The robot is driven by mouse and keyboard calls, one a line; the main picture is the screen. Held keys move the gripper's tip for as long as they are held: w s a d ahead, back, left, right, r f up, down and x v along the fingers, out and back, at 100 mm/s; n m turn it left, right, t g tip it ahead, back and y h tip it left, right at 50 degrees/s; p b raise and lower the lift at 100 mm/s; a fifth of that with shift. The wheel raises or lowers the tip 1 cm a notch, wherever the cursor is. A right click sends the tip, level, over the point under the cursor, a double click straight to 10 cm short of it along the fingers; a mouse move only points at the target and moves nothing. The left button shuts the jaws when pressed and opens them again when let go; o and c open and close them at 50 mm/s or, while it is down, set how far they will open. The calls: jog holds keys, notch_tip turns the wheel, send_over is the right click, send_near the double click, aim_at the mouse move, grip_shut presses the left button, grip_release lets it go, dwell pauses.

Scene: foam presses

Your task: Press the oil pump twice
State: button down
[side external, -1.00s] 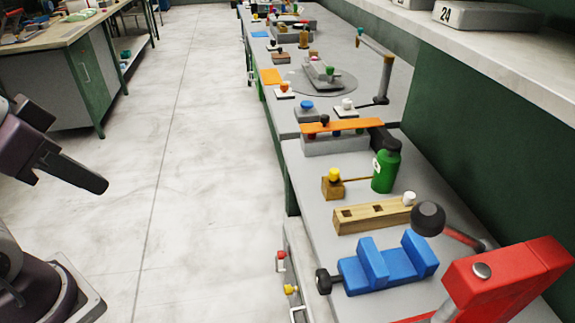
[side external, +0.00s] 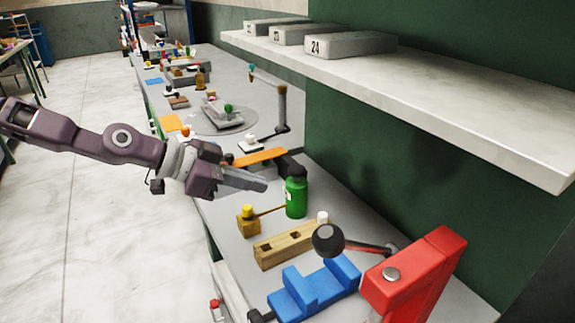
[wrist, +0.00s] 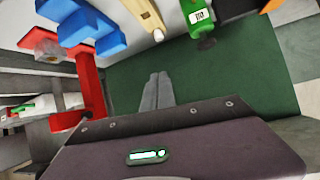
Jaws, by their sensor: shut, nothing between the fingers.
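The oil pump appears to be the green bottle (side external: 296,199) with a dark top and a white label, standing upright on the grey bench. It also shows at the top of the wrist view (wrist: 198,12), label visible, with its dark top pointing down the picture. My gripper (side external: 264,186) is shut and empty, its fingers together. In the side view its tips are just left of the bottle, apart from it; their exact height over the bench is unclear. In the wrist view the shut fingers (wrist: 158,76) point toward the green wall, below and left of the bottle.
Near the bottle stand a yellow-topped wooden block (side external: 248,220), a wooden bar with holes (side external: 285,245), an orange lever (side external: 260,157), a blue cradle (side external: 315,287) and a red press (side external: 418,278) with a black ball handle (side external: 328,240). A shelf (side external: 430,85) overhangs the bench's right side.

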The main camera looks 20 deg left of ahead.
jog(key=w+a+r+n+t+h, duration=0.1)
jog(key=w+a+t, duration=0.3)
jog(key=w, duration=0.5)
jog(key=shift+n, duration=0.9)
send_over(297, 171)
jog(key=s+a, duration=0.2)
jog(key=a, duration=0.1)
notch_tip(297, 171, down, 2)
jog(key=f, duration=0.2)
jog(key=w+d+f, duration=0.1)
jog(key=shift+f, duration=0.65)
